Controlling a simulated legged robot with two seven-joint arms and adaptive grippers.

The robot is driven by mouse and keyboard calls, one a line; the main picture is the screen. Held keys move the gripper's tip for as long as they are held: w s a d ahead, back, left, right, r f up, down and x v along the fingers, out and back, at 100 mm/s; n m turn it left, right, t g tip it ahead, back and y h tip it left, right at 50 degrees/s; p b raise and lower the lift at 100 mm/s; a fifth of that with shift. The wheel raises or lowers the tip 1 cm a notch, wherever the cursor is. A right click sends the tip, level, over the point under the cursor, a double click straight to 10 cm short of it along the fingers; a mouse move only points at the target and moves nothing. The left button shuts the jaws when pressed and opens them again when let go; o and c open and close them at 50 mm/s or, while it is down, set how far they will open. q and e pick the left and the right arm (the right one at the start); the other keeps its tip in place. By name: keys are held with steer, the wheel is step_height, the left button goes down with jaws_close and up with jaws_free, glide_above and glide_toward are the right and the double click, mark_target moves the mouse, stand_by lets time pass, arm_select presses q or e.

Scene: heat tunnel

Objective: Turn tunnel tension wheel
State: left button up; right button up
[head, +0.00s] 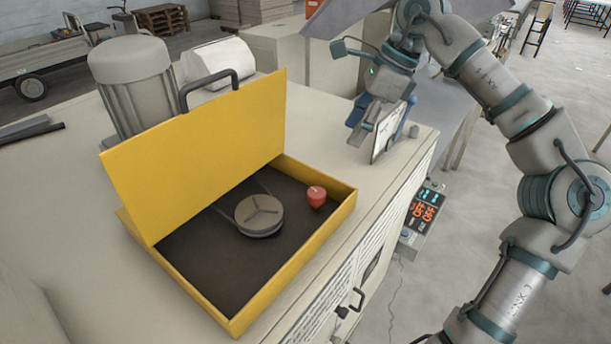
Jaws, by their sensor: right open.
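The tension wheel (259,214), a round grey disc with three spokes, sits inside a yellow open box (300,253) on top of the machine. A red knob (317,196) stands to its right in the same box. The yellow lid (200,150) with a dark handle is raised at the back left. My right gripper (374,128) is above the machine top, to the right of the box and apart from the wheel. It is open, and its fingers are partly hidden by a pale flat plate beside them. My left gripper is out of view.
A grey ribbed motor (134,85) and a white rounded cover (217,62) stand behind the lid. A control panel with lit red digits (424,213) is on the machine's right side. A black handle (351,302) sticks out from the front side.

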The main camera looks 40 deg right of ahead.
glide_toward(318, 191)
steer(key=x, duration=0.9)
steer(key=shift+s+d+f, duration=0.1)
steer(key=shift+s+d, duration=0.15)
steer(key=shift+s, duration=0.05)
steer(key=shift+w+a+f, duration=0.1)
steer(key=shift+a+f, duration=0.2)
steer(key=shift+a, duration=0.1)
steer(key=shift+w+a, duration=0.15)
steer(key=shift+w, duration=0.1)
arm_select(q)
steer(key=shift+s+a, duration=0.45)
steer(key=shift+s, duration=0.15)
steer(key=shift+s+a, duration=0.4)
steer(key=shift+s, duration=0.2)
arm_select(e)
steer(key=c, duration=0.9)
